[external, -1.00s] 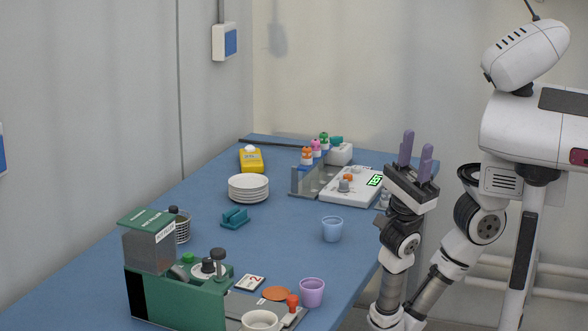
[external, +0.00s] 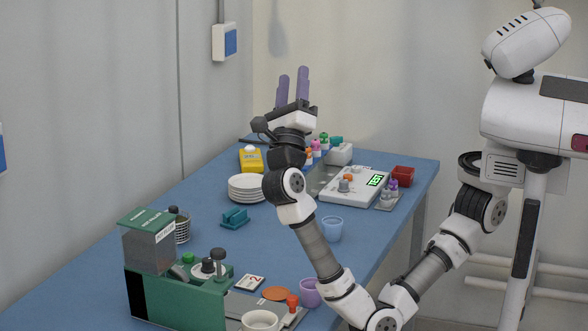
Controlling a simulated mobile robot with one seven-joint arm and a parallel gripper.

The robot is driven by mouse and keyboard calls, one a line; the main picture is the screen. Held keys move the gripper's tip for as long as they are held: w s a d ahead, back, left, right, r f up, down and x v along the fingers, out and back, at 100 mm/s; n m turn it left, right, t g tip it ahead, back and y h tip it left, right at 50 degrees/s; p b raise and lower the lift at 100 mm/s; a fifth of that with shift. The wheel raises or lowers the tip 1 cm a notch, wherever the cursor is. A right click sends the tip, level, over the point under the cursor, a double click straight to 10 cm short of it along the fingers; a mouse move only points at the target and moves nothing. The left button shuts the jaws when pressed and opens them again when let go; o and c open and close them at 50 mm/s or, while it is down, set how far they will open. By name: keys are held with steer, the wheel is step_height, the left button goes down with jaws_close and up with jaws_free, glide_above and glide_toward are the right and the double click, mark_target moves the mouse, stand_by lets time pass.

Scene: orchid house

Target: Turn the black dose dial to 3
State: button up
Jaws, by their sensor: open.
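The green dosing machine (external: 180,305) stands at the near left of the blue table, with a grey see-through hopper under a green lid. A black round knob on a pale base, which looks like the dose dial (external: 208,266), sits on its top; its setting is too small to read. Beside it is an upright dark-topped post (external: 218,256). My gripper (external: 293,73) is open and empty, purple fingers pointing up. In the picture it is above and right of the machine, well apart from the dial.
A card with a red 2 (external: 250,282), an orange disc (external: 276,293), a white bowl (external: 260,321) and a purple cup (external: 310,292) are near the machine. A teal block (external: 235,218), plates (external: 248,189), a blue cup (external: 332,229) and a white scale (external: 347,190) stand farther back.

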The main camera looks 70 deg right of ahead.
steer(key=w+d+f+n+g+y+p, duration=0.1)
steer(key=w+d+f+n+y, duration=0.2)
steer(key=w+d+f+y, duration=0.4)
steer(key=w+d+f+n+g+y+p, duration=0.1)
steer(key=w+d+f+n+y, duration=0.25)
steer(key=w, duration=0.45)
steer(key=n+g+y+p, duration=0.3)
steer(key=n+g+y, duration=0.3)
steer(key=n+y, duration=0.9)
glide_above(208, 259)
step_height(208, 259, down, 16)
steer(key=m+y, duration=0.2)
steer(key=shift+h, duration=0.25)
step_height(208, 259, down, 13)
steer(key=shift+r+p, duration=0.1)
steer(key=shift+p, duration=1.05)
steer(key=c, duration=1)
steer(key=shift+m, duration=0.25)
